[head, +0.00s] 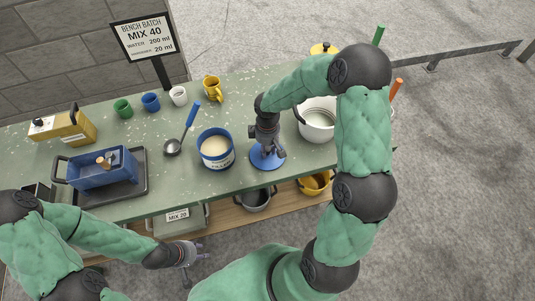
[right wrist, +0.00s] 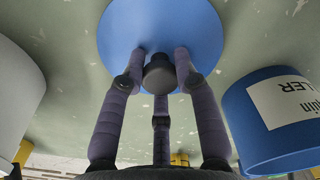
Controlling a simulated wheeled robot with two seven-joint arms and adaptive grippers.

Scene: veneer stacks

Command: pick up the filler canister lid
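The filler canister lid, a round blue disc with a dark round knob, is on the green bench (head: 240,95). The lid shows in the head view (head: 257,162) and in the right wrist view (right wrist: 205,30). My right gripper (head: 270,153) points down over it. In the right wrist view its fingers (right wrist: 160,68) stand around the knob; whether they press on it I cannot tell. The blue filler canister (head: 215,163), uncovered with pale filler inside, stands just left of the lid; it also shows in the right wrist view (right wrist: 270,140). My left gripper (head: 194,258) is open and empty, low in front of the bench.
A white pot (head: 316,127) stands close right of the lid. A blue container (head: 105,178) sits on a dark tray at left. Bins (head: 257,199) are on the lower shelf.

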